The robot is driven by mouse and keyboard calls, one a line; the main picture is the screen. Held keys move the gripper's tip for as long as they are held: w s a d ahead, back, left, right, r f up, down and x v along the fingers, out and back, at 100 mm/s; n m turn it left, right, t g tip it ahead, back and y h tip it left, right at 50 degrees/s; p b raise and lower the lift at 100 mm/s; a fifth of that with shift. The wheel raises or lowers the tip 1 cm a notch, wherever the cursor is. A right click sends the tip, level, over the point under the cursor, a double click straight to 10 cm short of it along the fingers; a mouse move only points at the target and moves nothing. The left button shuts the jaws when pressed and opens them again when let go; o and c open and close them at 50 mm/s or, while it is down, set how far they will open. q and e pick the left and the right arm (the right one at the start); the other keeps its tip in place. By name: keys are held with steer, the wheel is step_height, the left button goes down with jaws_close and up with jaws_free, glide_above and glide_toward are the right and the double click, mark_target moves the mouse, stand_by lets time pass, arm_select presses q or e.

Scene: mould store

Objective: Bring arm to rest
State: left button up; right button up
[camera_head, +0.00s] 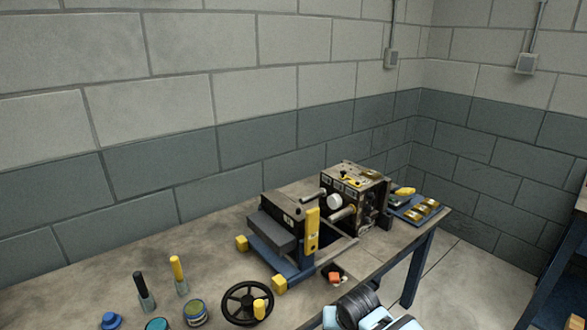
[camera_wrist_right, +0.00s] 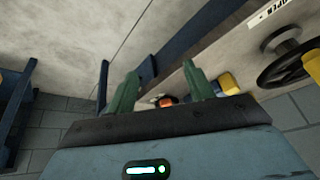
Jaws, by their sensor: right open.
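My right gripper (camera_wrist_right: 162,88) shows in the right wrist view with its two green fingers spread apart and nothing between them that I can see it hold. Beyond the fingers are the edge of the workbench and the floor. In the head view, part of my right arm (camera_head: 362,308), light blue and black, shows at the bottom edge, in front of the bench; its fingers are not visible there. My left arm and gripper are in neither view.
The workbench (camera_head: 80,285) carries an opened mould (camera_head: 275,238), a black handwheel (camera_head: 246,302), several tins and upright handled tools at front left. An orange item (camera_head: 335,277) lies near the front edge. A blue tray (camera_head: 410,212) sits at the right end. Floor (camera_head: 470,285) is clear at right.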

steer(key=s+f+n+t+y, duration=0.1)
steer(key=s+f, duration=0.4)
steer(key=s, duration=0.3)
steer(key=s+f+t+y, duration=0.1)
steer(key=s+f, duration=0.4)
steer(key=s, duration=0.3)
steer(key=s+d+r+t, duration=0.1)
steer(key=s+d, duration=0.3)
steer(key=s, duration=0.4)
steer(key=s+d+n+t+h, duration=0.1)
steer(key=s+d, duration=0.4)
steer(key=s, duration=0.4)
steer(key=shift+r+t, duration=0.4)
